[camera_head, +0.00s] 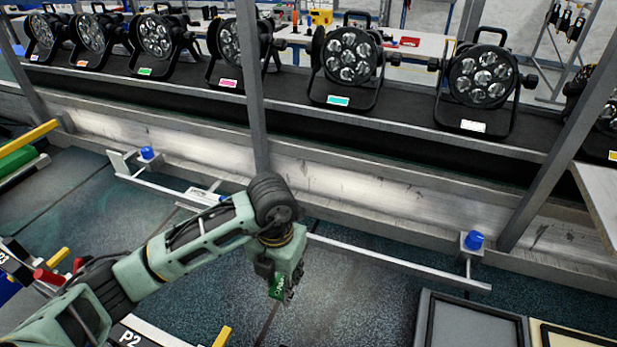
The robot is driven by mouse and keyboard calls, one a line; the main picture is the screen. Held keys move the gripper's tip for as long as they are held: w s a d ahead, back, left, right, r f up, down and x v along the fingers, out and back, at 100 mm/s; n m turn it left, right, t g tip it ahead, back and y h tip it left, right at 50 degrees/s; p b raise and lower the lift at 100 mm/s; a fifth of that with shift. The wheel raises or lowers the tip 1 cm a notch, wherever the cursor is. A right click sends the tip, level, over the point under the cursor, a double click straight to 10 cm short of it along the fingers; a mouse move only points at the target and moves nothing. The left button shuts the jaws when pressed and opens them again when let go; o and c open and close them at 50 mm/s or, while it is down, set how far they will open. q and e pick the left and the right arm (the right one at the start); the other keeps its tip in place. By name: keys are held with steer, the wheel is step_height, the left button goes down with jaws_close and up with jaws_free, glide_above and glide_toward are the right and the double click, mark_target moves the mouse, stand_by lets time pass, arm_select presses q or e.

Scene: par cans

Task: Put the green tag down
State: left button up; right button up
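A small green tag (277,287) with pale marks shows at the tip of my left gripper (284,287). The gripper points down and seems shut on the tag, though its fingers are small and partly hidden. The gripper and tag are in front of the metal rail, over the dark speckled surface (350,290). I cannot tell how high above it they are. My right gripper is not in view.
Several black par cans (155,38) stand in a row on the dark belt (300,105), with coloured labels on their bases. Upright metal posts (252,90) and a low rail (400,264) with blue knobs (473,240) stand in front. A grey tray (475,325) lies at lower right.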

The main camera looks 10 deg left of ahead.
mark_target(281, 285)
arm_select(q)
step_height(281, 285, up, 8)
steer(key=p, duration=0.3)
steer(key=shift+s+f+m, duration=0.1)
steer(key=shift+f+m, duration=0.3)
steer(key=shift+m, duration=0.2)
steer(key=m, duration=0.3)
steer(key=m+b, duration=0.1)
steer(key=shift+s+a+r+m, duration=0.25)
steer(key=shift+s+r+m, duration=0.05)
steer(key=shift+r, duration=0.05)
steer(key=m, duration=0.4)
steer(key=shift+s+a+r, duration=0.2)
steer(key=shift+s+r, duration=0.1)
steer(key=shift+s, duration=0.05)
steer(key=s+a+r+m+b, duration=0.1)
steer(key=s+m, duration=0.2)
steer(key=m, duration=0.9)
steer(key=s+a+r+m+b, duration=0.1)
steer(key=s+m, duration=0.2)
steer(key=m, duration=0.9)
steer(key=shift+s+a+r+m, duration=0.15)
steer(key=shift+a+m, duration=0.15)
